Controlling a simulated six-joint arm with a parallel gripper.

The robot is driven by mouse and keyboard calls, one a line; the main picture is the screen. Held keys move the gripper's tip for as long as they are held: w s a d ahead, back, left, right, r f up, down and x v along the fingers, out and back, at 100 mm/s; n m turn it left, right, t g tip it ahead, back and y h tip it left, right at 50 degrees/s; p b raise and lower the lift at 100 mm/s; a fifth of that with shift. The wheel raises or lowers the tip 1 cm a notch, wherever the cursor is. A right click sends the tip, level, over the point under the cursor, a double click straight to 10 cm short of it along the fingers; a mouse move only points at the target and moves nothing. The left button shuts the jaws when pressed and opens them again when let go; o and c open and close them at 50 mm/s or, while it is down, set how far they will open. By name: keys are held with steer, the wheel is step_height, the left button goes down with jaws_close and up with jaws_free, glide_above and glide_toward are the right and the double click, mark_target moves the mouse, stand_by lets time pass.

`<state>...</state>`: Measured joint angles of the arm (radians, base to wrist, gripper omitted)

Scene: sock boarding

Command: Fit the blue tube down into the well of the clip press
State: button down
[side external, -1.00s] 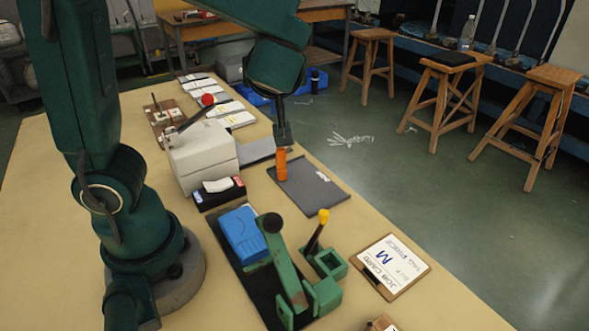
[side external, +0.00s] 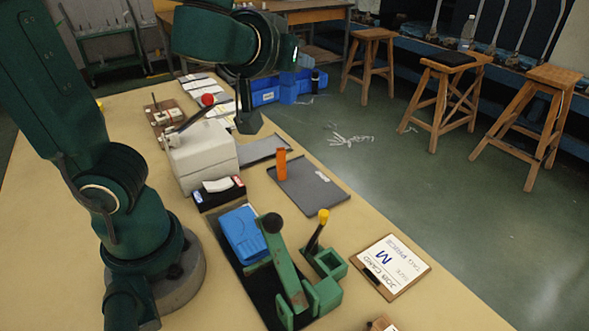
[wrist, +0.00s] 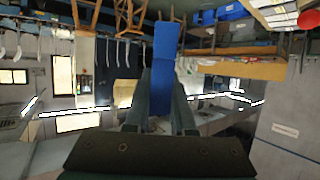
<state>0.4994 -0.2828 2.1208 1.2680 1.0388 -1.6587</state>
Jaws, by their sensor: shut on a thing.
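My gripper (wrist: 162,100) is shut on a blue tube (wrist: 165,60), which sticks out beyond the fingers in the wrist view. In the side view my gripper (side external: 248,120) hangs over the far part of the bench, near the grey box with the red-knobbed lever; I cannot make out the tube there. A green lever press (side external: 287,270) with a black knob stands at the front of the bench. Beside it is a small green block with a square opening (side external: 331,262) and a yellow-topped lever (side external: 318,228). I cannot tell for certain which is the clip press.
An orange tube (side external: 281,164) stands upright on a dark mat (side external: 310,190). The grey box (side external: 202,155), a blue case (side external: 242,235) and a job card (side external: 392,265) are on the bench. The bench's right edge borders open floor with stools.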

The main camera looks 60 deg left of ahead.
steer(key=s+a+f+n+g+y, duration=0.3)
steer(key=a+f+n+g+y, duration=0.3)
steer(key=a+f+n+g, duration=0.5)
steer(key=shift+s+f, duration=0.2)
steer(key=shift+s, duration=0.2)
steer(key=w+d+f, duration=0.2)
steer(key=d, duration=0.1)
steer(key=w+d+f, duration=0.2)
steer(key=w+d, duration=0.1)
steer(key=w+d+f, duration=0.2)
steer(key=d+f, duration=0.1)
steer(key=shift+w, duration=0.3)
steer(key=shift+f, duration=1.8)
steer(key=shift+f, duration=0.15)
steer(key=c, duration=0.8)
jaws_free()
steer(key=shift+o, duration=0.2)
